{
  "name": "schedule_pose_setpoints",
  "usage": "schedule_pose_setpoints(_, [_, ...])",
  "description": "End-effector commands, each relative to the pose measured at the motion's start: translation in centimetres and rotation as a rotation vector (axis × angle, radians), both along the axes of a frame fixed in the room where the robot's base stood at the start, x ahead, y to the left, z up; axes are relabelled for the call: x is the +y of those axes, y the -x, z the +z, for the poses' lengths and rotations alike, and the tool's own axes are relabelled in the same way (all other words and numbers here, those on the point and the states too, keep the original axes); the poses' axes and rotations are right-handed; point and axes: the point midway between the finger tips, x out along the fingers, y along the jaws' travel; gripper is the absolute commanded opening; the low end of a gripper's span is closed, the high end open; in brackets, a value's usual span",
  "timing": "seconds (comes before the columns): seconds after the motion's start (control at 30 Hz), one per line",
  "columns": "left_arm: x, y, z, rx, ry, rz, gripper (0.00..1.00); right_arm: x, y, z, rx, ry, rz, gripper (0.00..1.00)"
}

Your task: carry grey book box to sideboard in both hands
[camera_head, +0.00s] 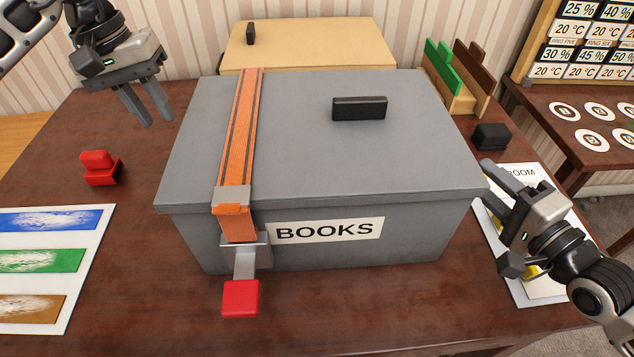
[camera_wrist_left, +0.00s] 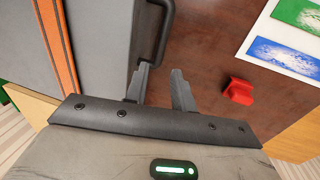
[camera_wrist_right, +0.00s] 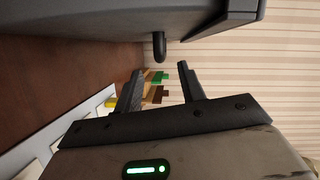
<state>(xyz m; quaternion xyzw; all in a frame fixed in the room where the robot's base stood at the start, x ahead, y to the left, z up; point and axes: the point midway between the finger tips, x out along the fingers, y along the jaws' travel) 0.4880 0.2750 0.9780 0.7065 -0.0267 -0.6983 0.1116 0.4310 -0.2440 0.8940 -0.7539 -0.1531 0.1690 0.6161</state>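The grey book box (camera_head: 330,160) stands closed on a dark wooden table, with a "BOOKS" label on its front, an orange strap over its lid and a red-ended clasp. My left gripper (camera_head: 152,122) is open and empty, above the table left of the box. In the left wrist view its fingers (camera_wrist_left: 163,82) are apart, close to a dark side handle (camera_wrist_left: 162,35) of the box. My right gripper (camera_head: 488,185) is open beside the box's right side. In the right wrist view its fingers (camera_wrist_right: 160,78) point towards a dark side handle (camera_wrist_right: 159,46). I cannot identify the sideboard.
A red block (camera_head: 101,168) and a colour sheet (camera_head: 50,262) lie left of the box. A tan box (camera_head: 310,45) stands behind. A rack (camera_head: 460,75) and black block (camera_head: 491,136) are at the back right. Another table (camera_head: 560,140) with round discs stands farther right.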

Motion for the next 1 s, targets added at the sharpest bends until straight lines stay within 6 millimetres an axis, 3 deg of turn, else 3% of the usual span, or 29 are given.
schedule_pose_setpoints(0.2, [-0.7,0.0,-3.6,0.004,0.000,-0.002,0.25,1.6,-3.3,0.0,-0.004,-0.003,0.000,0.40])
schedule_pose_setpoints(0.4, [-1.2,-0.1,-5.7,0.002,0.000,-0.001,0.25,2.6,-5.3,-0.3,-0.002,-0.002,0.000,0.40])
schedule_pose_setpoints(0.83, [-1.3,-0.1,-6.5,0.000,0.001,-0.001,0.25,3.0,-5.9,-0.4,0.000,0.000,0.001,0.40])
schedule_pose_setpoints(0.93, [-1.3,-0.1,-6.5,0.000,0.001,-0.001,0.00,3.0,-5.9,-0.4,0.000,0.000,0.001,0.15])
schedule_pose_setpoints(1.0, [-1.3,-0.1,-6.5,0.000,0.000,-0.001,0.00,3.0,-5.9,-0.4,0.000,0.000,0.001,0.00])
